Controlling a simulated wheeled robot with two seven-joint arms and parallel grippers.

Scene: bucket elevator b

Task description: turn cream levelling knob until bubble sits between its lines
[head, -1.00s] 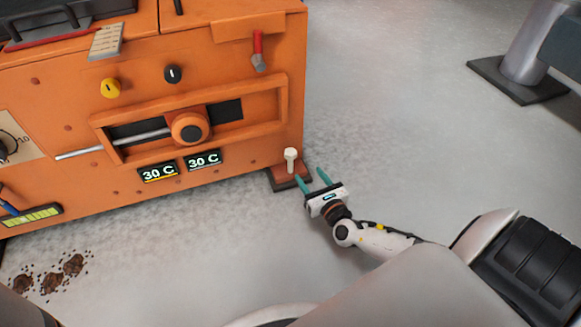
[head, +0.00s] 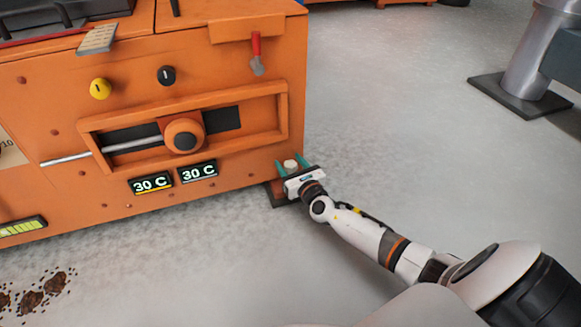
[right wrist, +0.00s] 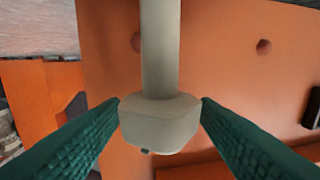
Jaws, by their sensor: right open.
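The cream levelling knob (head: 291,164) stands at the lower right corner of the orange machine, above a dark foot. In the right wrist view its blocky head (right wrist: 160,122) and thick stem fill the middle. My right gripper (head: 292,163) is open, with a teal finger on each side of the knob. The fingertips look very close to its sides; I cannot tell if they touch. A yellow-green strip with dark lines (head: 22,228), which looks like the level vial, is at the machine's lower left. Its bubble is too small to make out. My left gripper is not in view.
Brown crumbs (head: 32,299) lie on the floor.

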